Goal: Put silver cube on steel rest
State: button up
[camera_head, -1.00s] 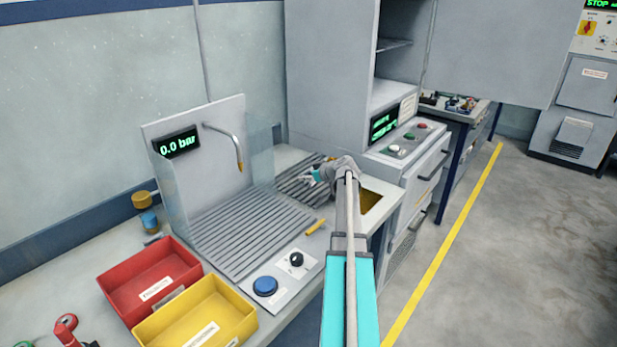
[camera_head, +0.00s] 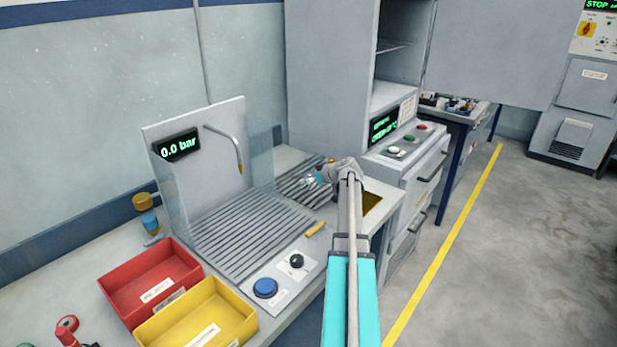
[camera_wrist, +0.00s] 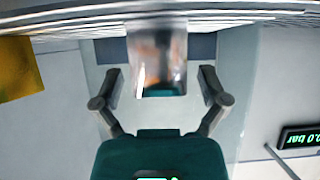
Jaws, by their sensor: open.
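My gripper (camera_head: 314,178) is over the far slatted steel rest (camera_head: 297,191) in the head view, at the right end of the counter. In the wrist view my gripper (camera_wrist: 160,88) is open, one finger on each side of a shiny, mirror-like block (camera_wrist: 158,55), which looks like the silver cube. Gaps show between the block and both fingers. The slatted surface (camera_wrist: 225,18) runs along the top of the wrist view, with the block against or very close to it; contact is unclear. In the head view the cube is too small or hidden to make out clearly.
A larger slatted drainer (camera_head: 235,235) lies nearer, below a spout and a 0.0 bar display (camera_head: 178,145). A clear panel (camera_head: 260,160) stands beside it. Red (camera_head: 150,280) and yellow (camera_head: 205,315) bins are in front. A square opening (camera_head: 371,201) is right of my gripper.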

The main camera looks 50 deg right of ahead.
jog(key=p+v, duration=0.4)
jog(key=v, duration=0.5)
jog(key=shift+r, duration=0.15)
jog(key=shift+p+v, duration=0.4)
jog(key=shift+v, duration=0.45)
jog(key=shift+s, duration=0.1)
jog(key=shift+a, duration=0.1)
